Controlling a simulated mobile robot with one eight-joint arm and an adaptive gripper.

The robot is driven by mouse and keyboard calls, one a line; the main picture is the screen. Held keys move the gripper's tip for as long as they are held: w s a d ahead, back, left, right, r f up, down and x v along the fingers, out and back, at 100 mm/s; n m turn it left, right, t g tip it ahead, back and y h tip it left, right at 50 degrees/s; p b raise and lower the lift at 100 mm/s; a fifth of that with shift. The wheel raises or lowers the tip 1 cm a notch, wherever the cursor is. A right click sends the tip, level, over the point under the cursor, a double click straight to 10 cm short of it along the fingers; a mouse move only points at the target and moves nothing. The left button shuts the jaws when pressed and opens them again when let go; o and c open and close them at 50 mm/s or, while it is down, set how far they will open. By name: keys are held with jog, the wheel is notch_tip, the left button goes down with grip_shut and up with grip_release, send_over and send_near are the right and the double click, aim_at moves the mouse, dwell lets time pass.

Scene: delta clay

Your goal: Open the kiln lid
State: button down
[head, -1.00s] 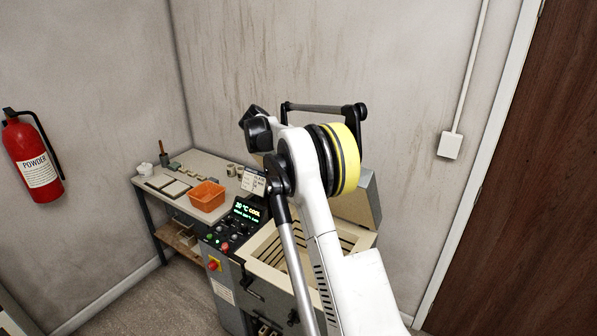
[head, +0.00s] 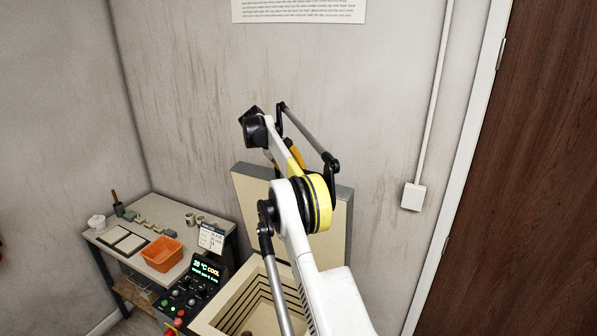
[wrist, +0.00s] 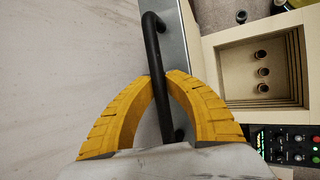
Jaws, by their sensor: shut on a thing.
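The kiln (head: 208,319) has its cream chamber open at the top. Its lid (head: 250,200) stands raised, close to upright, at the back of the chamber, cream inner face showing. The wrist view shows the lid's grey metal edge (wrist: 178,40) and its black bar handle (wrist: 152,40). My gripper (wrist: 163,77) has yellow ribbed fingers shut on this handle, tips meeting around the bar. In the head view my arm hides the handle and most of the gripper.
Several small brown pots (wrist: 262,72) stand in the chamber. The control panel (head: 190,286) is at the kiln's left. A bench (head: 115,252) with an orange bin (head: 162,254) stands further left. The wall is close behind the lid; a wooden door (head: 520,190) is at right.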

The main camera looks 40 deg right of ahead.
jog(key=shift+a, duration=0.1)
jog(key=c, duration=1.4)
grip_release()
